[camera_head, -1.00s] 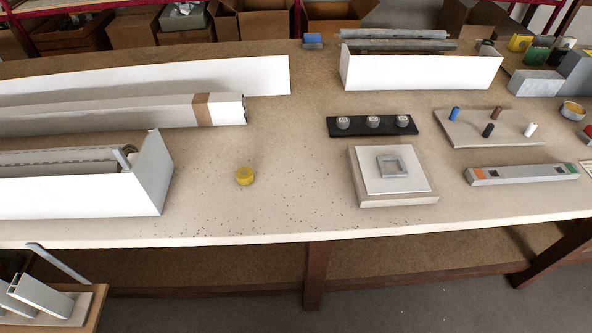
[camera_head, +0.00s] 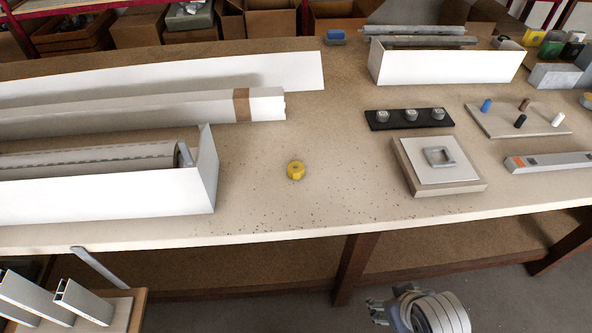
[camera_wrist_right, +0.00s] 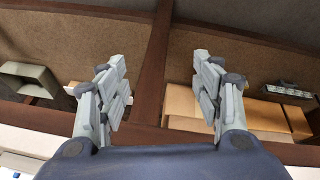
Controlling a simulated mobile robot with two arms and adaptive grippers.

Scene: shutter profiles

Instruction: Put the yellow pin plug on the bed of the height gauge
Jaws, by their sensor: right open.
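The yellow plug (camera_head: 296,170), a short round piece with a hole in its top, sits alone on the table left of the middle. A grey bar (camera_head: 550,162) with an orange mark lies at the right, cut off by the picture edge. A square grey frame (camera_head: 440,156) sits on a pale block. I cannot tell for sure which is the height gauge. My right gripper (camera_head: 378,312) is low, in front of the table edge and well away from the plug. In the right wrist view it (camera_wrist_right: 158,80) is open and empty. My left gripper is out of view.
A black strip (camera_head: 385,125) holds three grey knobs. A board (camera_head: 545,131) carries blue, brown, black and white pegs. White boxes (camera_head: 120,210) stand left and at the back. The table around the plug is clear. Table legs and cardboard boxes show in the wrist view.

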